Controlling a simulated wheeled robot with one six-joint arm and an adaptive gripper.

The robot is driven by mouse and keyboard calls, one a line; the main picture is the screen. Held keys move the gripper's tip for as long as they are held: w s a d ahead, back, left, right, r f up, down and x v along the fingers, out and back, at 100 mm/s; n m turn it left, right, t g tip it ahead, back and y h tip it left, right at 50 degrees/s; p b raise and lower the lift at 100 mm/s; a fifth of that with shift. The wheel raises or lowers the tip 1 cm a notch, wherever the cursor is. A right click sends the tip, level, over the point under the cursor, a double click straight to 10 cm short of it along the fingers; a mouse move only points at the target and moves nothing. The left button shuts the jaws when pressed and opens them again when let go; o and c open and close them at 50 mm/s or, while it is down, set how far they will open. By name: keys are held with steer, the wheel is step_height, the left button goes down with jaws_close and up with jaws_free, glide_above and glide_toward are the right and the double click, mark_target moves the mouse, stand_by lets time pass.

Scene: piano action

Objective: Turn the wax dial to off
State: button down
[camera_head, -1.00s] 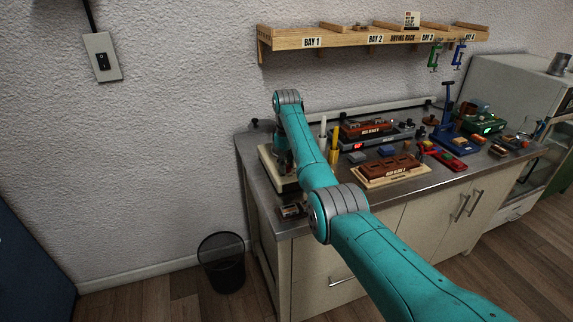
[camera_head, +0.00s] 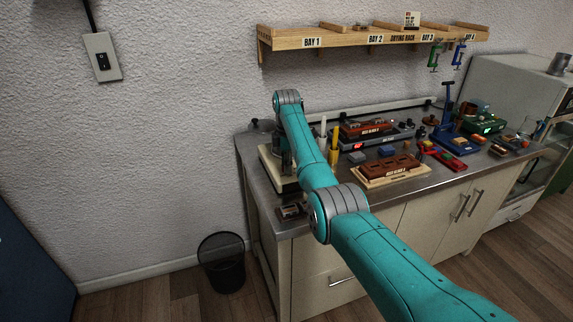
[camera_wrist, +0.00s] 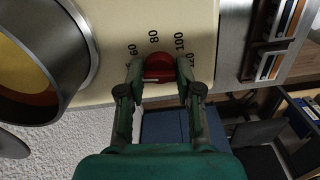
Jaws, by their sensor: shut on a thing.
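The wax dial (camera_wrist: 159,66) is a red knob on a cream panel (camera_wrist: 190,20) in the wrist view. The printed numbers 60, 80, 100 and 120 curve around it. My gripper (camera_wrist: 160,78) is shut on the dial, one finger on each side. The dial's pointer and any off mark cannot be made out.
A round metal pot (camera_wrist: 50,50) with yellow and orange inside stands left of the dial. The steel bench (camera_head: 330,207) holds several blocks, trays and tools to the right. A wooden shelf (camera_head: 340,38) hangs above. A dark bin (camera_head: 222,265) stands on the floor.

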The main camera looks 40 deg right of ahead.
steer(key=shift+n, duration=0.9)
steer(key=c, duration=0.8)
jaws_free()
steer(key=shift+o, duration=0.2)
steer(key=shift+r, duration=0.1)
step_height(320, 180, up, 12)
